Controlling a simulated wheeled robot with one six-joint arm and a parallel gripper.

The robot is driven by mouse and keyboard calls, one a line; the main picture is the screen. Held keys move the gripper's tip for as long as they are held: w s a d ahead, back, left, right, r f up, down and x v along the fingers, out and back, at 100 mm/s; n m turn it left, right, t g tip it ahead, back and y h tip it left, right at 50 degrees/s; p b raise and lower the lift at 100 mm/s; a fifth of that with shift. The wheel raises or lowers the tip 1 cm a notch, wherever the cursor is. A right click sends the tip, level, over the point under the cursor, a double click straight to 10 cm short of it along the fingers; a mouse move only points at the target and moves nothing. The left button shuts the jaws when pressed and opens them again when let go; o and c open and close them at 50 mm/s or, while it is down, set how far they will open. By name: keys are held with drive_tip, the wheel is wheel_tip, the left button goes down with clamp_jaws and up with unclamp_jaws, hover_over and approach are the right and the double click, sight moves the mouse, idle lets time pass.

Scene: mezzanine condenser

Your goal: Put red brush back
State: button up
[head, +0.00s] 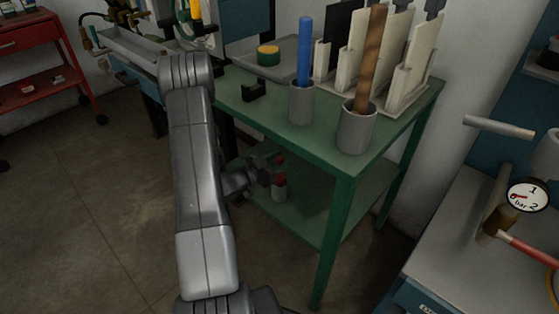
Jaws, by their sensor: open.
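A red-handled item (280,181), which looks like the red brush, stands upright in a small grey cup (279,193) on the lower shelf (310,215) of the green table. A dark finger of my gripper partly covers it, and a bit of red shows above the finger. My gripper (274,172) is open, reaching in from the left under the tabletop at the red handle. I cannot tell whether the handle is between the fingers or touches them. On the tabletop, a blue handle (305,50) stands in a grey cup (301,104) and a brown handle (372,60) in a larger grey cup (356,130).
The green tabletop (270,125) lies above my gripper, with a table leg (335,240) to the right. A rack of pale upright boards (405,75) stands at the back. A bench (460,240) with a hammer and a gauge is at right. The floor at left is clear.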

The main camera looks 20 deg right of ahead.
drive_tip(key=v, duration=1.2)
drive_tip(key=shift+p, duration=0.4)
drive_tip(key=shift+o, duration=0.4)
drive_tip(key=shift+r, duration=0.1)
